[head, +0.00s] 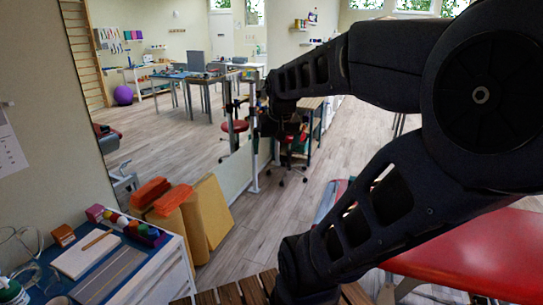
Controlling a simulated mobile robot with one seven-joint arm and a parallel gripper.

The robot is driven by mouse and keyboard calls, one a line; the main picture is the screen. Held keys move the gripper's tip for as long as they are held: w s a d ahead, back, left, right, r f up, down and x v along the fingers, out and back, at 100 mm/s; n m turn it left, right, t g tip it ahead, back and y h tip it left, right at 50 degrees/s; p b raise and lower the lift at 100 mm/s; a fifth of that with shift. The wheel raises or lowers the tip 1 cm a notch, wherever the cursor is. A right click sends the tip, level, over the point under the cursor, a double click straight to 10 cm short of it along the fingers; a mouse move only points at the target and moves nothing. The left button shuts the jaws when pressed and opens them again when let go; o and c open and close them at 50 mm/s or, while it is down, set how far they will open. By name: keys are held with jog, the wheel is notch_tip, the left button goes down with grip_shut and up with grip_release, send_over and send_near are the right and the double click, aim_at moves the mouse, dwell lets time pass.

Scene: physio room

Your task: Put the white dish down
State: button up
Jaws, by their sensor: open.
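I see no white dish in the head view. My dark arm fills the right half of the picture, with one link reaching left across the middle and another reaching down to the lower middle. I cannot make out my gripper's fingers, and the arm hides part of the room behind it.
A blue-topped table (122,272) at lower left holds a white pad (84,257), coloured blocks and a bottle (12,292). Orange and tan foam pieces (207,215) lean beside it. Wooden slats (229,293) show at the bottom, a red couch (480,255) at right. Open floor lies mid-picture.

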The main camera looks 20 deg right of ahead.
jog(key=shift+n+y, duration=0.3)
jog(key=shift+n, duration=0.6)
jog(key=s+a, duration=0.2)
jog(key=s, duration=0.1)
jog(key=s+a, duration=0.1)
jog(key=shift+s+a+f, duration=0.25)
jog(key=shift+s+f, duration=0.1)
jog(key=shift+s, duration=0.05)
